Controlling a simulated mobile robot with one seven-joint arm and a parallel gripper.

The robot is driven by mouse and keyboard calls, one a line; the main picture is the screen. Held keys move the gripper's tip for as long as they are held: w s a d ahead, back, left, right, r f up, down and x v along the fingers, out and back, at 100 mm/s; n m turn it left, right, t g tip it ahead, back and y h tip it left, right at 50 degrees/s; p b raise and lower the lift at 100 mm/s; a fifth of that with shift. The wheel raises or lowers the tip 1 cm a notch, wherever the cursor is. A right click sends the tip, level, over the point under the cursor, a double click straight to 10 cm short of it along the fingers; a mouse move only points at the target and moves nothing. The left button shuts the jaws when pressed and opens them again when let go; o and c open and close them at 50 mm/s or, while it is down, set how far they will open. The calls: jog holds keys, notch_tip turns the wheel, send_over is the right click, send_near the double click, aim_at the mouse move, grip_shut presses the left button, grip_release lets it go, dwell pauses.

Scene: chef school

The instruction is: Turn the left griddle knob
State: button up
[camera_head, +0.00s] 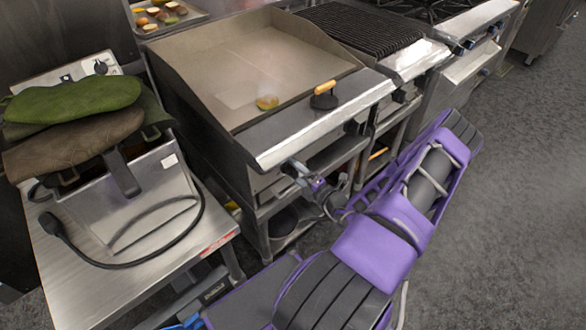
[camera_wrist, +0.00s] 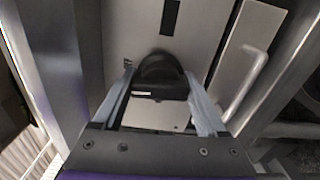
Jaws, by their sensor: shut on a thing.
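The griddle (camera_head: 235,75) stands in the middle of the head view, with its front panel facing my arm. My gripper (camera_head: 293,172) is at the left part of that panel, below the steel front ledge. In the wrist view the dark, rounded left griddle knob (camera_wrist: 160,72) sits on the grey panel. The two fingers of my gripper (camera_wrist: 160,84) lie on either side of the knob, shut on it. In the head view the knob is hidden by my gripper. Another dark knob (camera_head: 352,128) shows farther right on the front.
A fryer (camera_head: 130,195) with green and brown cloths stands on a steel table at left. A grill (camera_head: 362,35) adjoins at right. Grey floor (camera_head: 520,200) is open at right.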

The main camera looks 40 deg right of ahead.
jog(key=shift+m, duration=0.5)
jog(key=o, duration=1.3)
jog(key=s+d, duration=0.1)
jog(key=s, duration=1.6)
jog(key=shift+s+d, duration=0.15)
jog(key=shift+s, duration=0.05)
